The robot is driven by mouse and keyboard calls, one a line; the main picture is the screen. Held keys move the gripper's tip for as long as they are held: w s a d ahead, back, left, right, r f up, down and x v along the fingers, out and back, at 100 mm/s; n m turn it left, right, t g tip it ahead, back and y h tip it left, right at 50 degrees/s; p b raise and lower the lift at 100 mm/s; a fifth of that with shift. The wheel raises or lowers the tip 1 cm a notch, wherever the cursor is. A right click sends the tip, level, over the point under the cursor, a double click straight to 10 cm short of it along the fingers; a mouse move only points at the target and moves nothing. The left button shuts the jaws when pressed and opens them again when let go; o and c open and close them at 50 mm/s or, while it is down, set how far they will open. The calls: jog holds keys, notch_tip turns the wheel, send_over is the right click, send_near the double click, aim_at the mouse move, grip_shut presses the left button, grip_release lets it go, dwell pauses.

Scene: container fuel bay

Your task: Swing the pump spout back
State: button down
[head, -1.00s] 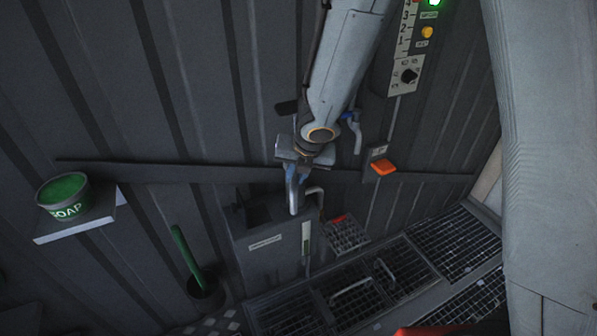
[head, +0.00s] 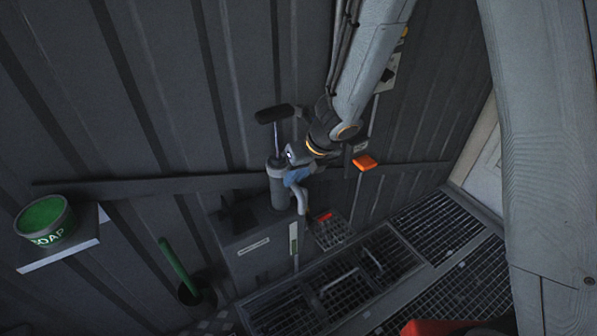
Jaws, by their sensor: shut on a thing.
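The pump has a grey upright cylinder (head: 279,188) with a rod and a black T-handle (head: 275,114) above it, on a dark grey tank (head: 250,255) against the wall. The grey pump spout (head: 302,202) comes off the cylinder's right side and bends downward, its lower end over the tank's right edge. My gripper (head: 296,177) comes in from the upper right, with blue fingers shut on the spout close to the cylinder. The fingers hide the spout's upper part.
A green soap tub (head: 45,222) stands on a small shelf (head: 62,256) at left. A green-handled brush (head: 178,265) stands in a dark pot. An orange box (head: 365,162) sits on the wall rail right of my gripper. Floor gratings (head: 435,225) lie at lower right.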

jog(key=shift+w+r, duration=0.1)
jog(key=shift+w, duration=0.05)
dwell(0.4)
jog(key=c, duration=1.7)
grip_release()
jog(key=shift+o, duration=0.2)
jog(key=shift+d, duration=0.1)
jog(key=p+v, duration=0.2)
jog(key=v, duration=0.5)
jog(key=shift+d+r, duration=0.15)
jog(key=shift+r, duration=0.2)
